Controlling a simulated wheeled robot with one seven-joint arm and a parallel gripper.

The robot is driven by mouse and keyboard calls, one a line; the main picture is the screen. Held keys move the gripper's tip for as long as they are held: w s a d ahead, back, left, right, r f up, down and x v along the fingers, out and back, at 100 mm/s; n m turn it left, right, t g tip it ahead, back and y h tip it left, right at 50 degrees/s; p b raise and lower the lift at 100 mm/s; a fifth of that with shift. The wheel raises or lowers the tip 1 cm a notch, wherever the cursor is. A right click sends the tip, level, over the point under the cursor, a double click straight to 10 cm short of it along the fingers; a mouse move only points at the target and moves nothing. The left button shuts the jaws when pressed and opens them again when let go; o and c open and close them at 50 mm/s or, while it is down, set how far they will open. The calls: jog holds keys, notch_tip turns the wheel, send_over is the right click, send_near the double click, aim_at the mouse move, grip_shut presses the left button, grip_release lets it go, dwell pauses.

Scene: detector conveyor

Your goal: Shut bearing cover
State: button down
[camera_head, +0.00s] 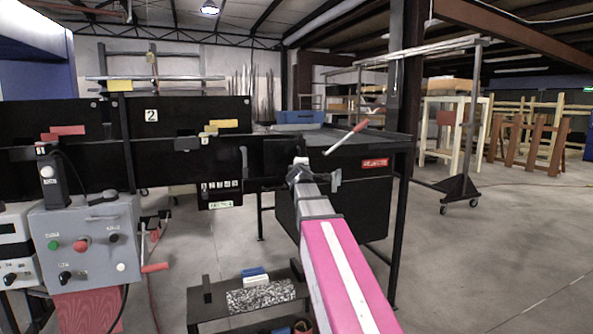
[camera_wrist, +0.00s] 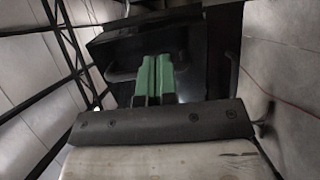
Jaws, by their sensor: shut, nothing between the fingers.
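My gripper (camera_head: 300,168) is at the end of my pink and white arm, in front of the black conveyor frame. In the wrist view its green fingers (camera_wrist: 153,80) are pressed together and empty. They point at a dark box-like housing (camera_wrist: 125,42); contact cannot be told. I cannot tell for sure which part is the bearing cover. A small black box with labels (camera_head: 220,194) hangs under the frame, left of my gripper. A large black box (camera_head: 340,208) with a red label is behind my arm, which hides part of it.
A lever with a red grip (camera_head: 347,138) sticks up right of my gripper. A grey control box (camera_head: 88,240) stands at the left. A low dark bench (camera_head: 215,310) holds several items below. Open floor (camera_head: 490,250) lies to the right.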

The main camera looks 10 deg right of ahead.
jog(key=w+d, duration=0.2)
jog(key=w, duration=0.1)
jog(key=shift+w+d+r, duration=0.1)
jog(key=shift+w+d, duration=0.05)
jog(key=shift+w, duration=0.1)
